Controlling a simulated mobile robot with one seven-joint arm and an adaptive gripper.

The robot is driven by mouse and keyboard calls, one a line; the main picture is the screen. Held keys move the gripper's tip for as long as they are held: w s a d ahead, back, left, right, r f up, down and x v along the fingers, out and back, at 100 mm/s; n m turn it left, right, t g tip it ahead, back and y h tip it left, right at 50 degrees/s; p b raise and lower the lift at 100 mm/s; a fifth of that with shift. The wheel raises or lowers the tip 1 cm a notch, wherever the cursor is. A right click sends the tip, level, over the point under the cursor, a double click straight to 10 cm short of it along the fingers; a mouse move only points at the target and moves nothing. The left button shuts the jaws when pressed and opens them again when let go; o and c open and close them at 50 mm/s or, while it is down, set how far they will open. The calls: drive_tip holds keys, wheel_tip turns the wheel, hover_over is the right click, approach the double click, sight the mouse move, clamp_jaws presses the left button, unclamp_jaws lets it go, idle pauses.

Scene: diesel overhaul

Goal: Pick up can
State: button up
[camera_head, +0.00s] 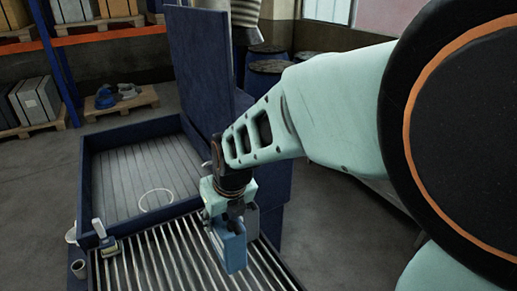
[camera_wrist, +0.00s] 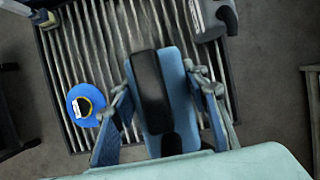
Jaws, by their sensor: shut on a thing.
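The can (camera_head: 230,251) is blue and boxy, below my gripper (camera_head: 229,212) in the head view, over the slatted grate (camera_head: 172,262). In the wrist view the can (camera_wrist: 178,75) has a black strip along its upper face and lies between the two fingers of my gripper (camera_wrist: 162,108). The fingers are shut on its sides. Its lower end is over the slats, and I cannot tell whether it touches them. Part of the can is hidden by the fingers.
A blue rounded thing with a dark opening (camera_wrist: 87,104) is left of the can. A grey object (camera_wrist: 213,20) is at the grate's far right. A blue-walled basin (camera_head: 97,183) with a raised lid (camera_head: 205,75) stands behind, holding a white ring (camera_head: 142,203).

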drive_tip(key=shift+s+a+r+p, duration=0.1)
drive_tip(key=shift+a+r+p, duration=0.15)
drive_tip(key=shift+a+p, duration=0.15)
drive_tip(key=shift+s+a+r+p, duration=0.1)
drive_tip(key=shift+a+r+p, duration=0.15)
drive_tip(key=shift+a, duration=0.2)
drive_tip(key=o, duration=0.9)
clamp_jaws()
